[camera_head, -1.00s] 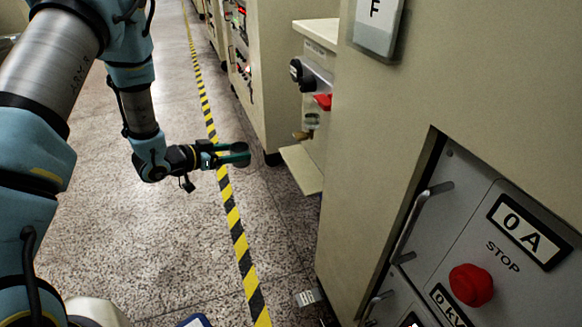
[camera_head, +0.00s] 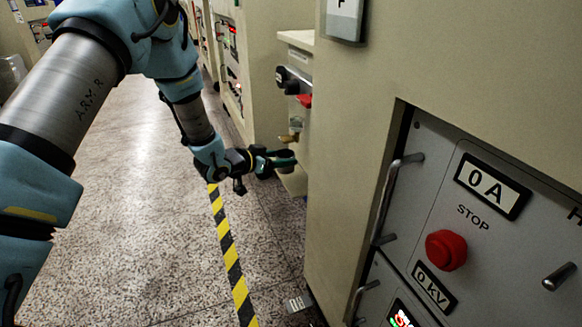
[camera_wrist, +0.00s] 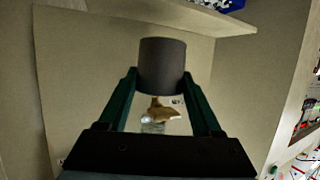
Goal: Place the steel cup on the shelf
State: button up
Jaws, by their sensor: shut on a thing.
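The steel cup (camera_wrist: 162,65) looks dark grey in the wrist view. My gripper (camera_wrist: 162,80) is shut on it, with one green finger at each side. In the head view my gripper (camera_head: 284,160) is at the side of the cream cabinet, and the cup is small and dark at its tips. A pale lower shelf board (camera_head: 294,182) lies just below the gripper there. A pale board (camera_wrist: 200,16) also crosses the top of the wrist view. I cannot tell whether the cup touches anything besides the fingers.
A brass tap (camera_wrist: 163,110) and a clear glass part (camera_wrist: 152,127) show beyond the fingers. A red part (camera_head: 305,100) and black knob (camera_head: 291,87) are on the cabinet above the gripper. A large panel (camera_head: 450,230) fills the right. The floor is clear left of the striped line.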

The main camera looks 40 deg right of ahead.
aim_at(291, 153)
jog(key=d, duration=0.3)
jog(key=shift+d, duration=0.25)
notch_tip(291, 153, down, 4)
jog(key=shift+d+r+b, duration=0.15)
jog(key=shift+b, duration=0.75)
jog(key=shift+r, duration=0.1)
jog(key=o, duration=1.4)
jog(key=shift+r, duration=0.1)
jog(key=p+v, duration=0.2)
jog(key=v, duration=1)
jog(key=shift+p, duration=0.3)
